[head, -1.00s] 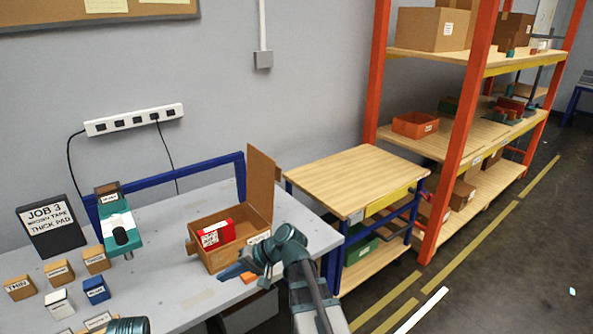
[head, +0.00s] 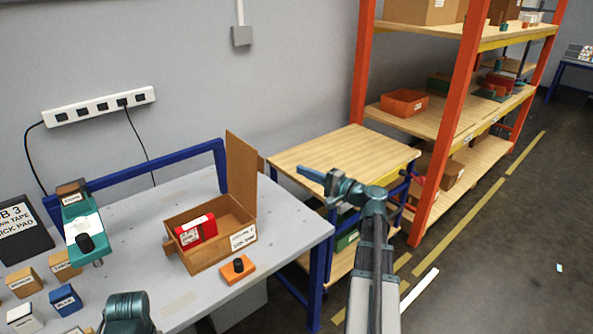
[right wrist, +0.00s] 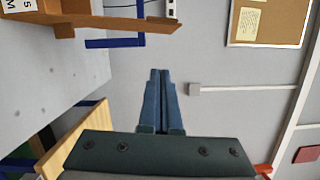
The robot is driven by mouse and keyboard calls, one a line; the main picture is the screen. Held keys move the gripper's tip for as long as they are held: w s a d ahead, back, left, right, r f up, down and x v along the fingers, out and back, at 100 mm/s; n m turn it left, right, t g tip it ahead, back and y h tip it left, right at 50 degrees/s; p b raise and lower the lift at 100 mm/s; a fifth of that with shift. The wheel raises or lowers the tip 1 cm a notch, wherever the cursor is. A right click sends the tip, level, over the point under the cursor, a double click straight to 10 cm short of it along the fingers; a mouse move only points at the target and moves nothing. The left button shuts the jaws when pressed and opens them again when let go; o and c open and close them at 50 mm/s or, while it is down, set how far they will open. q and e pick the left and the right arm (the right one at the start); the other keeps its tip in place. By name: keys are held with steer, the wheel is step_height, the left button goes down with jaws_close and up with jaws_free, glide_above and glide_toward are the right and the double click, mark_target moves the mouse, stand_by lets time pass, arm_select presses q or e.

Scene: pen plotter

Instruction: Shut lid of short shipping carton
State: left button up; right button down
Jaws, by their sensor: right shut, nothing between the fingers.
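The short shipping carton (head: 207,258) stands open on the grey table, with a red box (head: 196,230) inside. Its brown lid (head: 241,172) stands upright at the right side. In the right wrist view the lid (right wrist: 120,22) runs sideways along the top left. My right gripper (head: 306,171) is shut and empty, in the air right of the lid and apart from it. The shut fingers also show in the right wrist view (right wrist: 161,75), pointing toward the wall. A rounded part of my left arm shows at the bottom left of the head view; its gripper is not visible.
An orange block with a black knob (head: 238,268) lies in front of the carton. A teal tape dispenser (head: 84,225) and several small boxes stand to the left. A wooden-topped bench (head: 330,147) and an orange shelf rack (head: 460,125) are at the right.

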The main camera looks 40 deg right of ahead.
steer(key=w+a, duration=0.6)
steer(key=w, duration=0.1)
steer(key=shift+w+a+r, duration=0.15)
steer(key=shift+a+r, duration=0.15)
steer(key=shift+a, duration=0.05)
steer(key=shift+p, duration=0.3)
